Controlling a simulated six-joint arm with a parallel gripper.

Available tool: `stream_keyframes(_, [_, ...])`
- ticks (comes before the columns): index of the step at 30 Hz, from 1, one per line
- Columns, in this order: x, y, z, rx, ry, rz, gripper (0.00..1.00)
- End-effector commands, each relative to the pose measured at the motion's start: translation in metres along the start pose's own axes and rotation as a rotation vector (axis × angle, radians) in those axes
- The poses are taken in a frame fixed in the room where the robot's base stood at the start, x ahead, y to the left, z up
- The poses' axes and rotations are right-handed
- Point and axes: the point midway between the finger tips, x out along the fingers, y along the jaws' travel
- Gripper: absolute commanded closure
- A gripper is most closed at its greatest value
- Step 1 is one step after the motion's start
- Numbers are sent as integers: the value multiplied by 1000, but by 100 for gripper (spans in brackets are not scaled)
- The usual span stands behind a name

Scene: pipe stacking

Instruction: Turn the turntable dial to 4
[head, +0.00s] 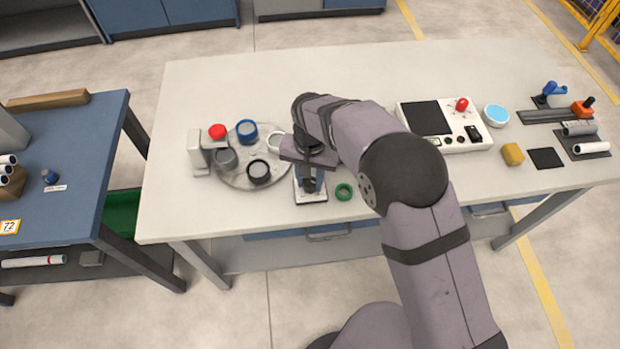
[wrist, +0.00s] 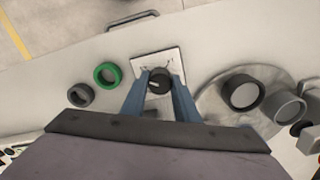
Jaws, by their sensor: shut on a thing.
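The dial is a dark round knob (wrist: 159,81) on a white square plate (wrist: 158,62), seen in the wrist view. In the head view the plate (head: 311,198) lies on the white table just right of the turntable, and my gripper hides most of the dial. The number the dial points to is too small to read.
A green ring (head: 344,191) lies right of the plate; a dark ring (wrist: 81,95) lies near it in the wrist view. A control box (head: 444,126) sits further right.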

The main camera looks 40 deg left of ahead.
Motion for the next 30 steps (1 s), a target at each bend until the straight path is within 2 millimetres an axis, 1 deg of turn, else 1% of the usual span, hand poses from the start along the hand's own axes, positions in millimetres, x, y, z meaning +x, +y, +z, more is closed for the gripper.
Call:
stream_keyframes(6, [-2,-1,-2,125,5,-3,95])
stream_keyframes(12, [-2,-1,-2,187,6,-4,95])
stream_keyframes(27, [-2,-1,-2,209,6,-5,95])
stream_keyframes(28, [-2,-1,-2,209,6,-5,70])
stream_keyframes(29, [-2,-1,-2,209,6,-5,63])
stream_keyframes(30, [-2,-1,-2,209,6,-4,54])
